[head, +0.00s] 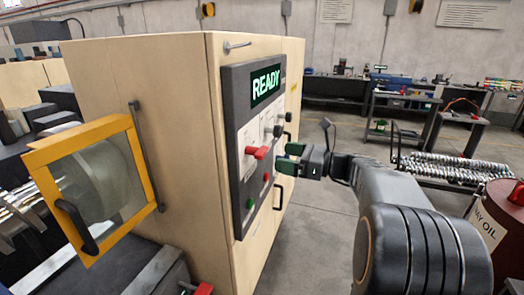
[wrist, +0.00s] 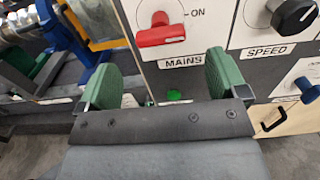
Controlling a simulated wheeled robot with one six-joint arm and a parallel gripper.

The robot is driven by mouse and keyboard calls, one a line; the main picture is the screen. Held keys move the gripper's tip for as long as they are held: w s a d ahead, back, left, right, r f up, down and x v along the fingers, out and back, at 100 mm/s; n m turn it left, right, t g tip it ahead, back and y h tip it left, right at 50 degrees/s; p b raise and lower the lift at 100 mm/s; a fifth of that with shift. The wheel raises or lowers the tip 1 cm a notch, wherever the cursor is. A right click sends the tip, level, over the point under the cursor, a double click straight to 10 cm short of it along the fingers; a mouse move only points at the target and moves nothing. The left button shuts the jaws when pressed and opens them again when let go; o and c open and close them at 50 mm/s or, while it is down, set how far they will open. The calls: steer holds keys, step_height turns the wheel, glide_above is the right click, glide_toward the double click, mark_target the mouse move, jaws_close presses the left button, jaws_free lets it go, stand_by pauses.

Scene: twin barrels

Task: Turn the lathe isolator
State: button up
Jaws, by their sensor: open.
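The lathe isolator is a red handle (wrist: 160,36) on a white plate labelled MAINS, with ON printed to its right. In the wrist view its bar lies about level across the plate. In the head view the red handle (head: 258,152) sticks out from the grey control panel (head: 238,200) below a lit READY display (head: 266,84). My gripper (head: 291,158) is open and empty, a little to the right of the handle and apart from it. In the wrist view the green fingers of my gripper (wrist: 160,84) stand wide apart, below the handle, with nothing between them touching.
A black SPEED knob (wrist: 292,14), a blue knob (wrist: 309,90) and a green button (wrist: 174,95) sit near the isolator. A yellow-framed guard (head: 95,180) is at left. A red oil barrel (head: 505,225) stands at right.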

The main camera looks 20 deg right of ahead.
mark_target(266, 154)
steer(key=p+x, duration=0.1)
steer(key=x, duration=0.6)
steer(key=shift+w+a, duration=0.1)
steer(key=shift+w, duration=0.05)
steer(key=shift+f, duration=0.1)
steer(key=c, duration=0.9)
